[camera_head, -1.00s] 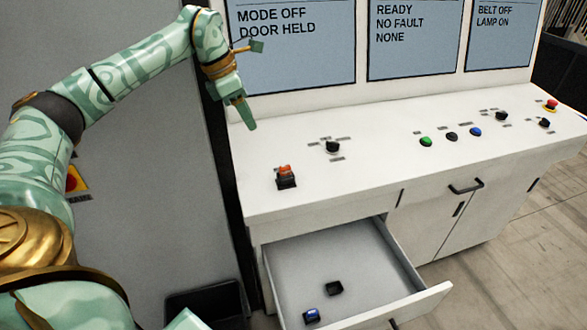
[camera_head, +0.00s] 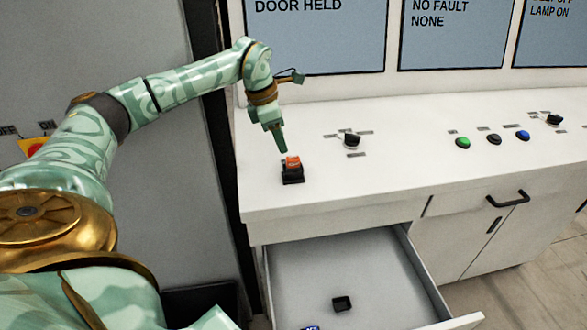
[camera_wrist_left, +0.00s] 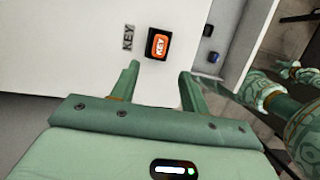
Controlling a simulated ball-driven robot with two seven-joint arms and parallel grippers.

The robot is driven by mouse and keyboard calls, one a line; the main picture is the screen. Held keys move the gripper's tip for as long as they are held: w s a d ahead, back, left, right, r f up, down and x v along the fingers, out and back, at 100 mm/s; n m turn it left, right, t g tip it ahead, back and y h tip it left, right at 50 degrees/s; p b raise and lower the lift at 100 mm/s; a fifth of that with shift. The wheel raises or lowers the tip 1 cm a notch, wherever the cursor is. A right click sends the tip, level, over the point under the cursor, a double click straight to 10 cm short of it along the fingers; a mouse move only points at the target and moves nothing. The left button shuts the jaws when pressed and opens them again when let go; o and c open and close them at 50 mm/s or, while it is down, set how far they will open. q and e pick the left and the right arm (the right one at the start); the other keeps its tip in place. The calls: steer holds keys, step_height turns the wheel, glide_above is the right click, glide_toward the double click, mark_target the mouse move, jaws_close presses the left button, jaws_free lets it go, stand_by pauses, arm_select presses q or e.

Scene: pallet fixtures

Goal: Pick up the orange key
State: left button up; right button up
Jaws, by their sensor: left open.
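The orange key (camera_head: 293,162) sits in a black holder (camera_head: 292,177) on the white console top, near its left front edge. In the left wrist view the orange key (camera_wrist_left: 159,45) carries the word KEY, and a KEY label lies beside it on the console. My left gripper (camera_head: 282,148) is just above the key, pointing down. In the left wrist view my left gripper (camera_wrist_left: 158,72) is open, with its two fingers apart and the key beyond the gap between the tips. Nothing is between the fingers. My right gripper is not in view.
An open drawer (camera_head: 380,270) below the console holds a black holder (camera_head: 342,304) and a blue item (camera_head: 311,328) cut by the frame edge. A black knob (camera_head: 351,140) and green, black and blue buttons stand to the right. Screens rise behind.

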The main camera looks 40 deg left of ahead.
mark_target(291, 157)
arm_select(q)
steer(key=x, duration=0.5)
steer(key=w+x, duration=0.1)
steer(key=x, duration=0.2)
steer(key=shift+d+r, duration=0.1)
steer(key=shift+d, duration=0.15)
steer(key=shift+r, duration=0.1)
jaws_close()
